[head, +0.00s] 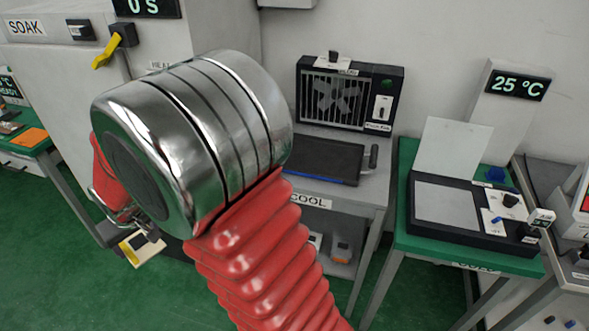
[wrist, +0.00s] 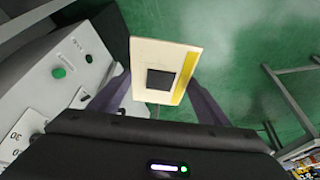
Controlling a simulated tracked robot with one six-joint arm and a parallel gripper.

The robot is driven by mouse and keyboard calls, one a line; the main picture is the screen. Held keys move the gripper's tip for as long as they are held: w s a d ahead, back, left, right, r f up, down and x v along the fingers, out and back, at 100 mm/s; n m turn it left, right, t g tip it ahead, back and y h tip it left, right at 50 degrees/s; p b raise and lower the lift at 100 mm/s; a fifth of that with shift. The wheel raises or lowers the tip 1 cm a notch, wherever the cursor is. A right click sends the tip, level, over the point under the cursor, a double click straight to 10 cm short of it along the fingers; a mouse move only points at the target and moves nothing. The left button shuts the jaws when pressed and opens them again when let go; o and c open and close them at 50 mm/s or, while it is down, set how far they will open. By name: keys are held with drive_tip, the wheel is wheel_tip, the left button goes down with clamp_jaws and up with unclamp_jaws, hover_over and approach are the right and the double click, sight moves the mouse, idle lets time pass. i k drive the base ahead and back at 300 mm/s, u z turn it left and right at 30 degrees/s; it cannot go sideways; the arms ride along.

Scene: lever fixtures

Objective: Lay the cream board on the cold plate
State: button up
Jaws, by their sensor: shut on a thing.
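The cream board (wrist: 148,50) has a black square in its middle and a yellow strip along one side. My gripper (wrist: 162,98) is shut on it, with a dark finger at each side in the wrist view. In the head view the board (head: 132,252) shows small at the lower left, over the floor, partly hidden by my arm. A dark flat plate (head: 322,160) with a blue front edge lies on the bench marked COOL; it looks like the cold plate. Its top looks bare, and my arm covers part of its left side. My gripper is well left of it.
A vented fan box (head: 348,95) stands behind the dark plate, and a handle (head: 373,157) is at its right. A green table (head: 470,258) at the right carries a device with a raised pale lid and a 25 °C display (head: 517,86). A SOAK cabinet (head: 45,55) is at left.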

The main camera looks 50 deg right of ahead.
sight(444, 204)
drive_tip(key=z, duration=0.1)
drive_tip(key=k, duration=1.85)
drive_tip(key=z, duration=0.95)
drive_tip(key=i, duration=0.7)
drive_tip(key=z, duration=0.1)
